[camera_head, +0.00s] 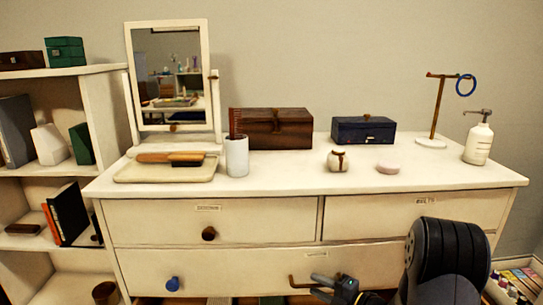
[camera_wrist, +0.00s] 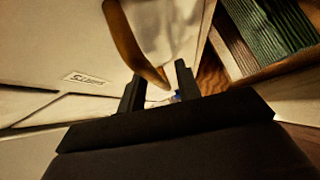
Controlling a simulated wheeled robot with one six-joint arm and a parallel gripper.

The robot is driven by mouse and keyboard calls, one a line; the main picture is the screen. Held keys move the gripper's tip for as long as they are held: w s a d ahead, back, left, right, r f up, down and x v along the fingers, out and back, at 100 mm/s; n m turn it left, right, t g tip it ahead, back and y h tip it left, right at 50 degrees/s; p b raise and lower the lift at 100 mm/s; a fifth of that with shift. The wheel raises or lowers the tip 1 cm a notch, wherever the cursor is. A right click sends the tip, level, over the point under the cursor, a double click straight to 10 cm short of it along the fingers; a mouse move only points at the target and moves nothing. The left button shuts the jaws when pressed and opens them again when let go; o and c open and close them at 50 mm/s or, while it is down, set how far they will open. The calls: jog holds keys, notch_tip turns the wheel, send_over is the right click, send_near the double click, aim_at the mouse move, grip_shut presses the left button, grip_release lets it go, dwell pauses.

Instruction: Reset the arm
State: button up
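My gripper (camera_head: 322,285) is low at the front of the white dresser (camera_head: 265,225), beside a brown bar handle (camera_head: 303,281) on a drawer. In the wrist view my gripper (camera_wrist: 158,85) has its two dark fingers apart, with a gap between them. The curved brown handle (camera_wrist: 128,40) ends just beyond the fingertips; I cannot tell whether they touch. A small blue spot shows in the gap. My dark arm covers the lower right of the dresser in the head view.
An open drawer with folded dark green cloth (camera_wrist: 270,28) lies close to the right of the fingers in the wrist view. The dresser top holds a mirror (camera_head: 172,75), tray (camera_head: 135,172), white cup (camera_head: 237,158), boxes and a pump bottle (camera_head: 479,142). A shelf (camera_head: 50,183) stands left.

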jog(key=w+p+v, duration=0.1)
jog(key=p+v, duration=0.3)
jog(key=v, duration=0.7)
jog(key=b+x, duration=0.4)
jog(key=x, duration=0.7)
jog(key=shift+a+f, duration=0.1)
jog(key=shift+f, duration=0.1)
jog(key=s+a+p+v, duration=0.2)
jog(key=v, duration=1.3)
jog(key=s+d+r+n+t+h, duration=0.1)
jog(key=d+r+n+t+h, duration=0.1)
jog(key=d, duration=0.4)
jog(key=s+d+r+n+t+h, duration=0.2)
jog(key=d+r+n+h, duration=0.1)
jog(key=d+n+h, duration=0.2)
jog(key=s+d+r+n+t+h+p, duration=0.1)
jog(key=d+r+n+t+h, duration=0.2)
jog(key=d, duration=0.4)
jog(key=shift+s+d+h, duration=0.2)
jog(key=shift+h, duration=0.4)
jog(key=shift+r, duration=0.1)
